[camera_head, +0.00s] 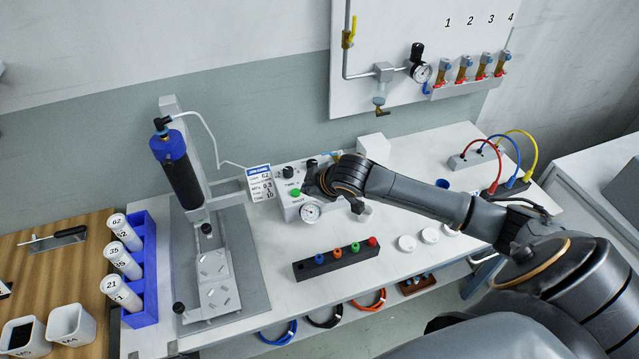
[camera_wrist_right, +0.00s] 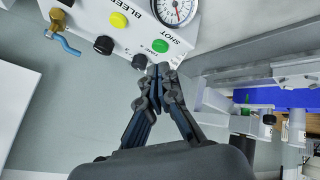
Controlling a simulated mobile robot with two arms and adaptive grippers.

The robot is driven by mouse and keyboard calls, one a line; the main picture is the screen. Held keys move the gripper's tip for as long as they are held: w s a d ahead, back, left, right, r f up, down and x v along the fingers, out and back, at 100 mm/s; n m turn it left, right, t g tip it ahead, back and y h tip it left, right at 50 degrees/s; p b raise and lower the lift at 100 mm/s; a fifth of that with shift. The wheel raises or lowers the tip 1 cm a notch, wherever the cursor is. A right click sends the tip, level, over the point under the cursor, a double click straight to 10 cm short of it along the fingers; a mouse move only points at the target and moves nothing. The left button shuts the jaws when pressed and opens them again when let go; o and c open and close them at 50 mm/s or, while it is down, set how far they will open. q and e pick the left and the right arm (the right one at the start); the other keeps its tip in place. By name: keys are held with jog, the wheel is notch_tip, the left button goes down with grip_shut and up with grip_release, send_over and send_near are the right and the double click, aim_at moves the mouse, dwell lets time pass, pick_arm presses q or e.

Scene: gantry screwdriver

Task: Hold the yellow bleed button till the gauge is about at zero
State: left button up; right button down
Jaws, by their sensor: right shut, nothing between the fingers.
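The yellow bleed button (camera_wrist_right: 118,20) shows in the right wrist view on the white control box (camera_wrist_right: 80,15), with the word BLEED beside it. In the head view my right arm hides it. The round gauge (camera_wrist_right: 176,8) is cut by the top edge of the wrist view; it also shows in the head view (camera_head: 310,212). I cannot read its needle surely. My right gripper (camera_wrist_right: 158,70) is shut and empty. Its tips are near the green SHOT button (camera_wrist_right: 160,46) and a black knob (camera_wrist_right: 140,62), apart from the yellow button. My left gripper is not in view.
Another black knob (camera_wrist_right: 104,45) and a brass valve with a blue lever (camera_wrist_right: 62,38) are on the box. A dispensing stand (camera_head: 215,270) is left of the box. A black rack with coloured tips (camera_head: 336,262) lies in front. White round lids (camera_head: 407,243) are to its right.

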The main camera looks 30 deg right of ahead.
jog(key=w+d+r+t+h, duration=0.1)
jog(key=w+d+r, duration=0.3)
jog(key=d, duration=0.3)
jog(key=shift+r, duration=0.65)
jog(key=shift+f, duration=0.15)
notch_tip(320, 180, down, 6)
jog(key=b, duration=0.8)
jog(key=shift+a+f, duration=0.1)
jog(key=shift+f, duration=1.2)
jog(key=shift+f, duration=0.1)
jog(key=shift+f, duration=0.25)
